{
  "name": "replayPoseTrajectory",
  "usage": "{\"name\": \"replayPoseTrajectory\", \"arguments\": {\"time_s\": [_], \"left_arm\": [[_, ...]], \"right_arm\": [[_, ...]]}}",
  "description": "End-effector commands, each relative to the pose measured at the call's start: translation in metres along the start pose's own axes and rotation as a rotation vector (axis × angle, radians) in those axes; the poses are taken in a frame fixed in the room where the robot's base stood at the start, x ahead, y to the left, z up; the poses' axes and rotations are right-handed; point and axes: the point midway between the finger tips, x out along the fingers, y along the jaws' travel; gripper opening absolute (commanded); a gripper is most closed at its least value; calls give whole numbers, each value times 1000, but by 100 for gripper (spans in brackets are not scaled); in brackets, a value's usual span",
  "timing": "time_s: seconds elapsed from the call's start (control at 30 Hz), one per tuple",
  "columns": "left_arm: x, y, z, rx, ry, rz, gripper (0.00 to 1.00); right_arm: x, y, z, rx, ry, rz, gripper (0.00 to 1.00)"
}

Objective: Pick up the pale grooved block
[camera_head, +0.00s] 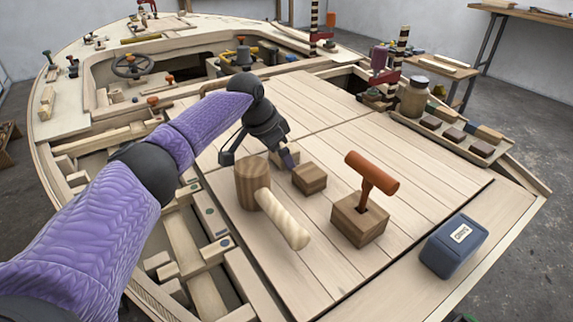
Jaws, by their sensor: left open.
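A small wooden block (309,179) sits on the plank deck, tan on top with darker sides. It may be the grooved block, but I cannot make out a groove clearly. My left gripper (259,159) is open, with its fingers spread above the deck. Its right finger is close to the block's upper left edge; I cannot tell if they touch. Its left finger is further left, behind the mallet head. The block is not between the fingers. My right gripper is not in view.
A wooden mallet (252,186) with a pale handle lies just left of the block. A block with an orange-brown T-handle (360,218) stands to the right. A blue labelled box (453,247) is near the deck's right edge.

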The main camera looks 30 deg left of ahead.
Motion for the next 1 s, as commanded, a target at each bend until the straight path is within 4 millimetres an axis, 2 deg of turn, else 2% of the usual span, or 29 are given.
{"name": "replayPoseTrajectory", "arguments": {"time_s": [0.2, 0.5, 0.57, 0.6, 0.77, 0.83, 1.0], "left_arm": [[0, 0, -1, 0, 2, 0, 100], [0, 0, -1, 0, 2, 0, 36], [0, 0, -1, 0, 2, 0, 24], [0, 0, -1, 0, 2, 0, 21], [-1, 0, -1, 0, 2, 0, 21], [-8, 0, -4, 0, 4, -1, 21], [-53, 0, -23, -1, 10, -2, 21]], "right_arm": [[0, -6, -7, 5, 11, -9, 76], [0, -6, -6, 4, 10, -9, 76], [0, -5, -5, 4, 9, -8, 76], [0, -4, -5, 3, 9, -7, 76], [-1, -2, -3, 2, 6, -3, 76], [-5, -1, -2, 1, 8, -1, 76], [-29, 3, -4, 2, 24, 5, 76]]}}
